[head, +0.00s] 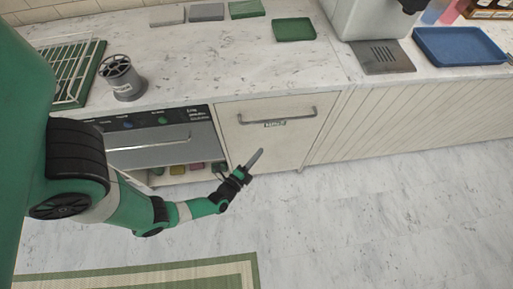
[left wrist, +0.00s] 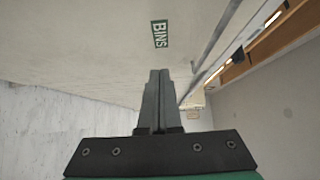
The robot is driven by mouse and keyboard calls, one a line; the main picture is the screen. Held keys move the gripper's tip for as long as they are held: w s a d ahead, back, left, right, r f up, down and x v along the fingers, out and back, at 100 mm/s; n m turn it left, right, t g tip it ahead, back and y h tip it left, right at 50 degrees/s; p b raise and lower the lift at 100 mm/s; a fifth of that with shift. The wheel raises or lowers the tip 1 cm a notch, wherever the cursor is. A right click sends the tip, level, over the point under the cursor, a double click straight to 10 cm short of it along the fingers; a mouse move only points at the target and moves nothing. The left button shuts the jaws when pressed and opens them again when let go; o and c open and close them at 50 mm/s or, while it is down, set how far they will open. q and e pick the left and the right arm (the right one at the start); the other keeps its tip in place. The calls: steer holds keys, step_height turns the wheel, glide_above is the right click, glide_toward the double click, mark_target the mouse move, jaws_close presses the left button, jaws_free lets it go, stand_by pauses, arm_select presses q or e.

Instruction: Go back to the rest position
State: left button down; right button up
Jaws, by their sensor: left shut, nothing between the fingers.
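My left gripper (head: 256,160) is shut and empty, in front of the cabinet door with the bar handle. In the left wrist view its two fingers (left wrist: 158,75) lie together with nothing between them. The cabinet door (head: 250,140) looks closed and carries a small label, which reads BINS in the left wrist view (left wrist: 160,33). Its bar handle (head: 277,116) is above the gripper in the head view. I cannot tell exactly how far the fingertips are from the door. My right gripper is in neither view.
A dishwasher-like unit (head: 150,140) left of the door shows an open gap with coloured items below. The counter holds a grey cylinder (head: 123,78), a wire rack (head: 70,65), a green tray (head: 293,29) and a blue tray (head: 459,47). The floor (head: 370,220) right of the gripper is clear.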

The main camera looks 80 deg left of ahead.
arm_select(q)
steer(key=shift+s+d, duration=0.5)
steer(key=shift+s, duration=0.05)
